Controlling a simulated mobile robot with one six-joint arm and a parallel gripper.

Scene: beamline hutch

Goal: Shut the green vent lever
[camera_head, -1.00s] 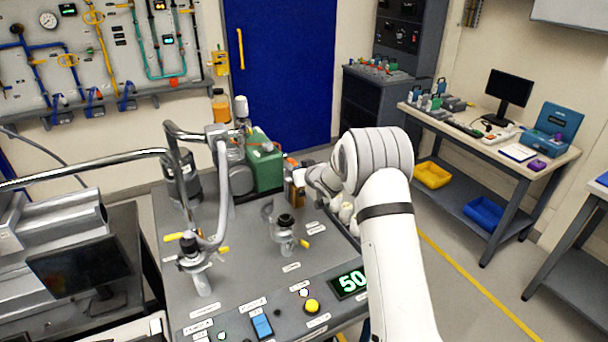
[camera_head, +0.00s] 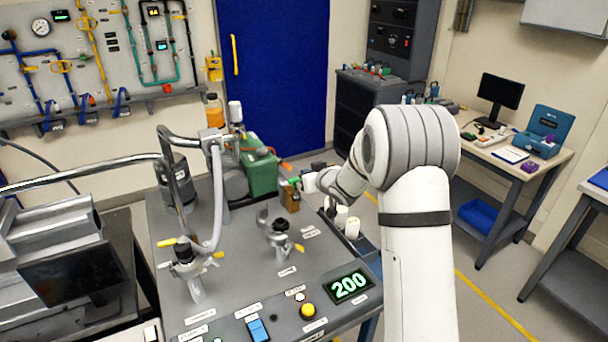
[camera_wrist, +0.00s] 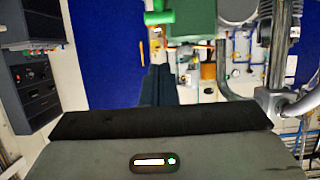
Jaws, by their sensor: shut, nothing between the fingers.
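A small bright green piece (camera_head: 293,181), which looks like the vent lever, sits on top of a brown block (camera_head: 291,198) beside the green box (camera_head: 261,172) in the head view. In the wrist view a bright green bar (camera_wrist: 160,17) juts left from the green body (camera_wrist: 190,22) at the top edge; I cannot tell its exact angle. My gripper's dark fingers (camera_wrist: 159,80) are together and empty, apart from the green bar in the picture. In the head view my arm reaches beside the lever and partly hides the gripper; contact cannot be told there.
The grey bench (camera_head: 235,265) holds a black-topped valve (camera_head: 279,238), another valve (camera_head: 187,262), steel pipes and a lit readout showing 200 (camera_head: 349,286). White-capped items (camera_head: 349,226) stand below my wrist. A blue door (camera_head: 272,75) is behind.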

